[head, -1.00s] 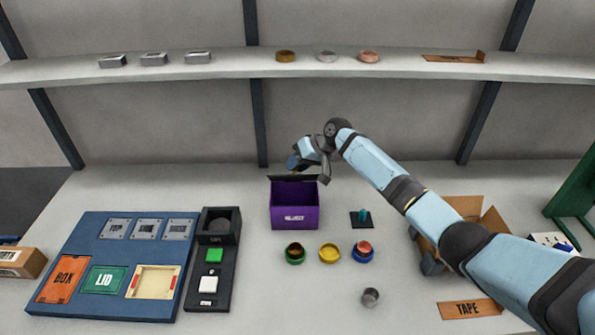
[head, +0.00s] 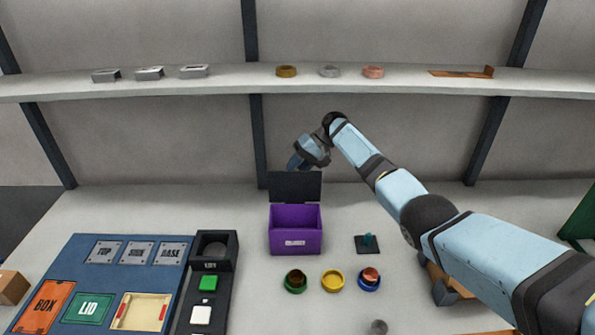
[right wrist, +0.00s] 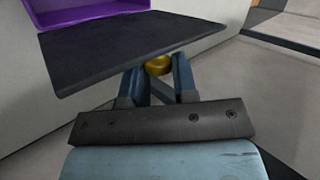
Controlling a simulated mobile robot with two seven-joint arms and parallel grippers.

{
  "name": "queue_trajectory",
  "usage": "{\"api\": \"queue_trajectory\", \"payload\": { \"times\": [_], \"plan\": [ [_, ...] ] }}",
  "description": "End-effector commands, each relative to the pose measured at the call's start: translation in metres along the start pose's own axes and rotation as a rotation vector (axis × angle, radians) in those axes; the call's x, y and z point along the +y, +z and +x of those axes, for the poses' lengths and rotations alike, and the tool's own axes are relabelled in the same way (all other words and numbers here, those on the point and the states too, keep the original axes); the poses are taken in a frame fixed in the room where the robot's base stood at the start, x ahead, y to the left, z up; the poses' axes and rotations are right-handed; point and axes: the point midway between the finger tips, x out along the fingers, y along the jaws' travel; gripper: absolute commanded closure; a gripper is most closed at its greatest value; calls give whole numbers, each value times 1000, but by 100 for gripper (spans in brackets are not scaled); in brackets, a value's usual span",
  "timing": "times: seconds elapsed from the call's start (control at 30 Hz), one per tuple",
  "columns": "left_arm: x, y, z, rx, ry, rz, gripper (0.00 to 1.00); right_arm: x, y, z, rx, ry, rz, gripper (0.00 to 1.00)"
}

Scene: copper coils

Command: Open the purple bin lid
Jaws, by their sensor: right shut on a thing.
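The purple bin (head: 295,236) stands in the middle of the table, and its inside shows from above. Its dark lid (head: 295,187) stands up, roughly upright, along the bin's back edge. My right gripper (head: 294,163) is behind the top of the lid. In the right wrist view the fingers (right wrist: 156,72) are closed around a gold knob (right wrist: 158,66) at the dark lid (right wrist: 130,42); part of the purple bin (right wrist: 80,10) shows beyond it. The fingertips are partly hidden by the lid. My left gripper is out of view.
Green (head: 296,281), yellow (head: 333,281) and blue (head: 369,284) rings lie in front of the bin. A dark block with a teal peg (head: 367,243) is to its right. A black button console (head: 207,283) and blue board (head: 122,275) are left. A shelf (head: 230,87) runs behind.

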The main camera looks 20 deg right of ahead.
Motion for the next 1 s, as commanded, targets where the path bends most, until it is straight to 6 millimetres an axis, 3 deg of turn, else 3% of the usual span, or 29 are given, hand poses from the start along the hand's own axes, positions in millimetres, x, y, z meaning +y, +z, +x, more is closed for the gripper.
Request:
{"api": "queue_trajectory", "payload": {
  "times": [0.53, 0.57, 0.63, 1.0],
  "plan": [
    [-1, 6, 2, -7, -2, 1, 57, 4, 0, 3, 1, 5, 3, 100],
    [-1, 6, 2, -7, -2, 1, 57, 4, 0, 3, 1, 5, 3, 67],
    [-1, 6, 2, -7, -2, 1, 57, 4, 0, 2, 0, 4, 3, 52],
    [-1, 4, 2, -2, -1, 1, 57, 3, -1, -6, 2, 3, 1, 52]
  ]
}}
